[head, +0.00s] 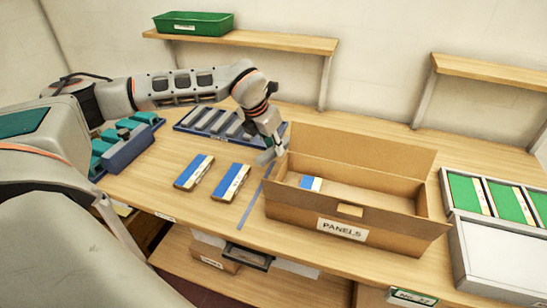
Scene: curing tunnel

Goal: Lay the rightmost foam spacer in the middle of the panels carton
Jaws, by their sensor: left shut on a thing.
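The open cardboard carton labelled PANELS (343,229) stands on the workbench right of centre. One blue and white panel (311,183) shows inside it at the left end; the rest of its floor is partly hidden by the front wall. A dark blue tray (181,126) behind and left of the carton holds several grey foam spacers (216,121). My left gripper (271,150) is shut on a grey foam spacer (264,158), just outside the carton's left end, near the tray's right front corner. The fingers hide part of this spacer. My right gripper is out of view.
Two blue and white panels (194,171) lie left of the carton, with a blue strip (250,203) beside it. A blue bin (128,150) with teal items is at left. A grey case (497,257) with green panels stands at right. Shelves hang behind; one bears a green bin (193,23).

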